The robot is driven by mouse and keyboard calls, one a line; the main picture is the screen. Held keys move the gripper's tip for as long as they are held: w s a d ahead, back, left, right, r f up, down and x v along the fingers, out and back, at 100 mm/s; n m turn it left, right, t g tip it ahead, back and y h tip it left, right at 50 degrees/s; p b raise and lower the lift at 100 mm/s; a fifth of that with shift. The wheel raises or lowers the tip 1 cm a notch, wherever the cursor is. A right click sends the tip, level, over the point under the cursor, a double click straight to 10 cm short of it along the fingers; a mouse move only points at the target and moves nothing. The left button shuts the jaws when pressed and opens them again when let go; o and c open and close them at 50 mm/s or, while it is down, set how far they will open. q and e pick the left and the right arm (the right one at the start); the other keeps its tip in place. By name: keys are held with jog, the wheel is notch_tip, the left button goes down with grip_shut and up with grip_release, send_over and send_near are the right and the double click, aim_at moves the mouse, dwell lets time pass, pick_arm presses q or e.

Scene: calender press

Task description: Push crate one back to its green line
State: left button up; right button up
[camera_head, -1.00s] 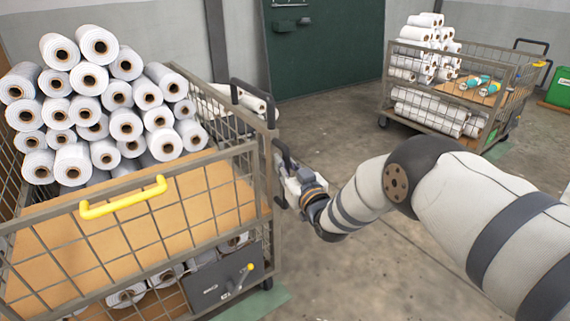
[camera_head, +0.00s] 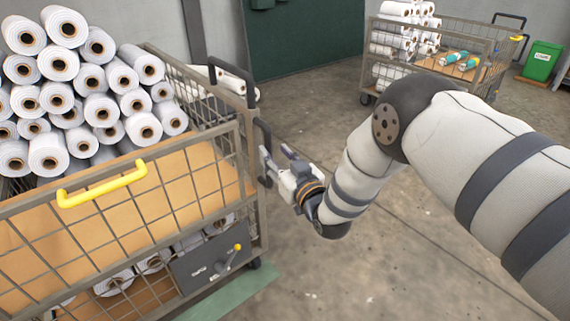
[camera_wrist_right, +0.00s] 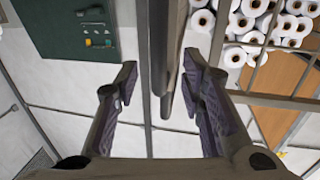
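The near crate is a wire-mesh cart (camera_head: 205,230) with a yellow handle (camera_head: 102,185) in front and stacked white rolls. A green strip (camera_head: 235,292) lies on the floor along the lower front of this crate, partly hidden by it. My right gripper (camera_head: 275,154) is at the crate's right end, by its dark upright handle (camera_head: 264,136). In the right wrist view the fingers (camera_wrist_right: 160,90) are wide apart, with dark upright bars (camera_wrist_right: 158,45) showing between them. I cannot tell whether they touch the handle. My left gripper is not in view.
A second mesh crate (camera_head: 440,50) with rolls and small bottles stands at the back right. A green bin (camera_head: 541,61) is beyond it. A dark green door (camera_head: 305,40) is in the back wall. The concrete floor between the crates is clear.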

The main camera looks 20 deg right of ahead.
jog(key=s+d, duration=0.1)
jog(key=s, duration=0.5)
